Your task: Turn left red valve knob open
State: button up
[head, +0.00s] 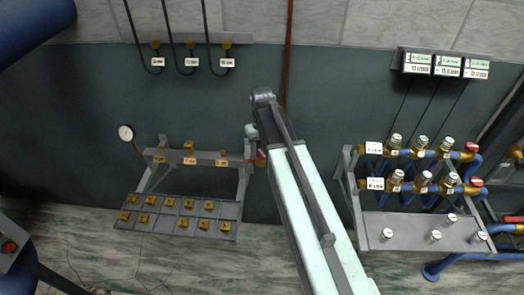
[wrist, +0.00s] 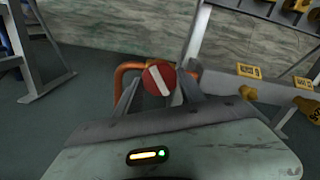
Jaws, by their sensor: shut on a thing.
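The left red valve knob (wrist: 158,77), round with a white bar across its face, sits between the two fingers of my gripper (wrist: 160,88) in the wrist view. The fingers are shut on it from both sides. The bar stands tilted, close to upright in that view. A copper-coloured pipe (wrist: 127,70) bends behind the knob. In the head view a small red part of the knob (head: 261,158) shows beside my arm, which hides most of it and the fingers.
A rack with a grey tray (head: 170,228) of brass fittings stands to the left, with a round gauge (head: 126,133) above it. To the right, another rack holds brass valves (head: 397,141), blue pipes and a grey shelf (head: 410,226). Hoses hang on the wall at top left.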

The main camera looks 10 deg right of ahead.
aim_at(262, 153)
jog(key=n, duration=0.5)
jog(key=shift+n, duration=0.3)
jog(key=n, duration=0.5)
jog(key=shift+s, duration=0.1)
jog(key=shift+n, duration=0.3)
jog(key=o, duration=1.4)
jog(key=shift+c, duration=0.2)
jog(key=shift+r, duration=0.1)
notch_tip(262, 153, up, 8)
jog(key=p, duration=0.8)
jog(key=shift+f, duration=0.25)
